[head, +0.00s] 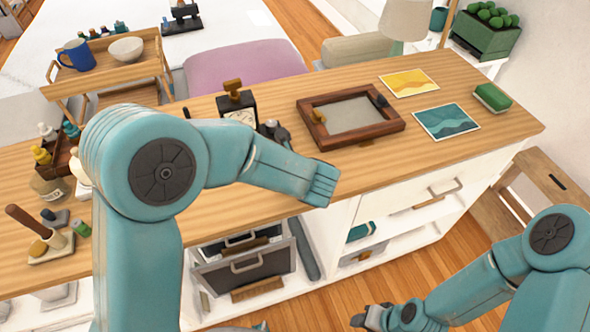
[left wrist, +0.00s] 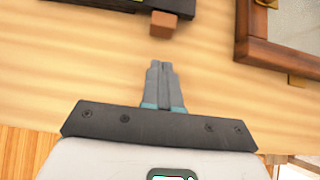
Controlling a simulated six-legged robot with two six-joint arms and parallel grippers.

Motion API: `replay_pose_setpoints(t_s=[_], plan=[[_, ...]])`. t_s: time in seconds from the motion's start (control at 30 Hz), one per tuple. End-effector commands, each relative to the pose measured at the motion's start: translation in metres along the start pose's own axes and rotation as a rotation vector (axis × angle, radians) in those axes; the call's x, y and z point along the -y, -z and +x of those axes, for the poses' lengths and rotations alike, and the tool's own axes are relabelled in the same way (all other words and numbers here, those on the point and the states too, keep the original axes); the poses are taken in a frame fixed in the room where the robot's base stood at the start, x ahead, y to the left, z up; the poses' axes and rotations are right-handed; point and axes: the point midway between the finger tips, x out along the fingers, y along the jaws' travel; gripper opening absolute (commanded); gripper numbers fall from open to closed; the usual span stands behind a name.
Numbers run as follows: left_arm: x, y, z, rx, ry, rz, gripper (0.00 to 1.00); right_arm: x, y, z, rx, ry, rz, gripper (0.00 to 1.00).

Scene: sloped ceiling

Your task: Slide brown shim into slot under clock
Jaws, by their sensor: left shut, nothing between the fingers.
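The clock (head: 237,106), a black case with a pale face, stands on the wooden counter. In the left wrist view its dark lower edge (left wrist: 115,4) shows at the top. A small brown block, which looks like the shim (left wrist: 162,23), juts out from that edge. I cannot tell how deep it sits in the slot. My left gripper (left wrist: 161,68) is shut and empty, its fingertips pointing at the shim with a gap between. In the head view the shim is not clear behind my left gripper (head: 268,128). My right gripper (head: 368,317) hangs low over the floor.
A brown wooden frame (head: 309,113) lies right of the clock, with yellow (head: 409,83) and teal (head: 447,121) cards beyond it. Bottles and tools crowd the counter's left end.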

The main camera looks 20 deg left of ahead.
Motion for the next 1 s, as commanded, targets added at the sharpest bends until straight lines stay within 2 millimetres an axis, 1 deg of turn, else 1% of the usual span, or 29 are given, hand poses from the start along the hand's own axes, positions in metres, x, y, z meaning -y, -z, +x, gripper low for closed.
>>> replay_pose_setpoints(t_s=[0.03,0.1,0.3,0.73,0.9,1.0], plan=[[-0.001,-0.006,0.007,-0.001,-0.003,-0.003,0.0,0.001,0.0,-0.004,0.0,0.0,0.0,0.43],[0.0,-0.015,0.014,-0.001,-0.002,-0.002,0.0,0.003,0.0,-0.007,0.0,0.0,0.0,0.43],[0.002,-0.027,0.029,-0.001,0.0,-0.001,0.0,0.004,0.0,-0.011,0.0,0.0,0.0,0.43],[0.002,-0.03,0.033,-0.001,0.0,-0.001,0.0,0.004,0.0,-0.011,0.0,0.0,0.0,0.43],[0.002,-0.044,0.046,0.0,-0.001,-0.003,0.0,0.003,0.0,-0.009,0.0,0.0,0.0,0.43],[0.002,-0.048,0.049,0.001,-0.001,-0.003,0.0,0.003,0.0,-0.01,0.0,0.0,0.0,0.43]])
